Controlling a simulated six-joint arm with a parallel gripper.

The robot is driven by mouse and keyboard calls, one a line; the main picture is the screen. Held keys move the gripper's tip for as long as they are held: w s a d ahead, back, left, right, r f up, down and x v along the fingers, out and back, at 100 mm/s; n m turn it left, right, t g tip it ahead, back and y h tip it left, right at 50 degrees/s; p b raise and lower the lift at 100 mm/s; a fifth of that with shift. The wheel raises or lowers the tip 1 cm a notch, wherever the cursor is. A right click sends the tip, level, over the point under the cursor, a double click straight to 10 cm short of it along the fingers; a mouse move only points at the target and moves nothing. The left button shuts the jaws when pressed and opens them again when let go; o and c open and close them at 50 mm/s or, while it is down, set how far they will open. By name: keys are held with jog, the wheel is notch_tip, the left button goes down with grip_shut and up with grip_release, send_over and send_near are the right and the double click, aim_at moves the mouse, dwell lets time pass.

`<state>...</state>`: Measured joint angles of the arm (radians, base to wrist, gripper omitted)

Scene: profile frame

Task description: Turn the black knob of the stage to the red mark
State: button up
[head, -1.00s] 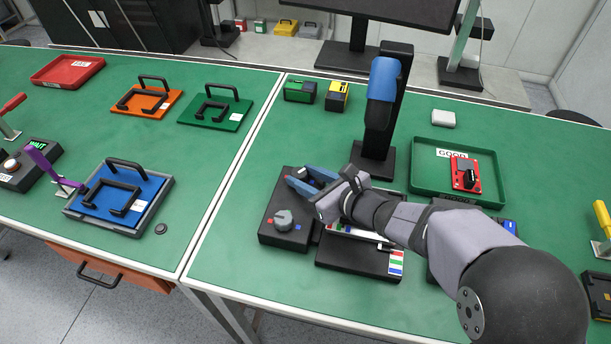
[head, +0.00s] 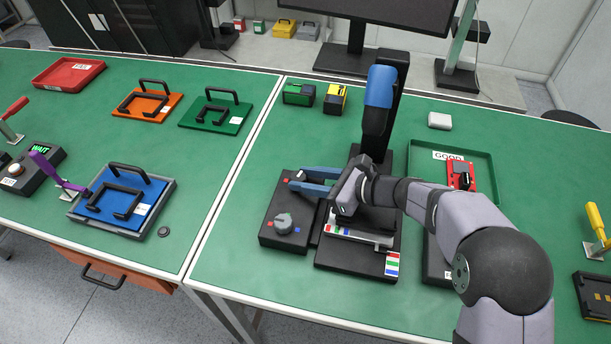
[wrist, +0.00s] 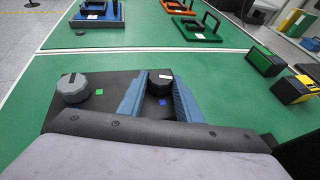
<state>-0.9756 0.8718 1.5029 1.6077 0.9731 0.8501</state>
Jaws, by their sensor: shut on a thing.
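The stage's black control box (head: 272,237) stands on the right-hand bench. Its black knob (wrist: 160,78) shows in the wrist view between my gripper's two blue fingers. My gripper (head: 295,179) is shut on this knob, and the fingers hide part of it in the head view. A grey knob (head: 284,222) sits nearer the front on the same box, clear of the fingers. A small red mark (head: 270,224) shows beside the grey knob. In the wrist view, a blue square (wrist: 162,102) lies by the black knob and a green square (wrist: 99,91) by the grey one.
A black base with a coloured scale (head: 392,264) adjoins the box. A blue-headed black column (head: 380,87) rises behind my gripper. A green GOOD tray (head: 480,152) stands at right. Green (head: 298,94) and yellow (head: 336,98) blocks stand behind. The bench left of the box is clear.

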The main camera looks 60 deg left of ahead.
jog(key=shift+w+a+n+g+h, duration=0.1)
jog(key=shift+n+g+h, duration=0.3)
jog(key=shift+n+g, duration=0.3)
jog(key=shift+w+a+n+g+h, duration=0.1)
jog(key=shift+n+g+h, duration=0.3)
jog(key=shift+n+g, duration=0.25)
jog(key=shift+h+b, duration=0.3)
jog(key=shift+n+g+h, duration=0.3)
jog(key=shift+n+g, duration=0.25)
jog(key=shift+n, duration=0.1)
jog(key=o, duration=1)
jog(key=shift+r, duration=0.1)
jog(key=shift+o, duration=0.2)
jog(key=shift+w, duration=0.15)
jog(key=shift+b+v, duration=1.25)
jog(key=shift+v, duration=2.3)
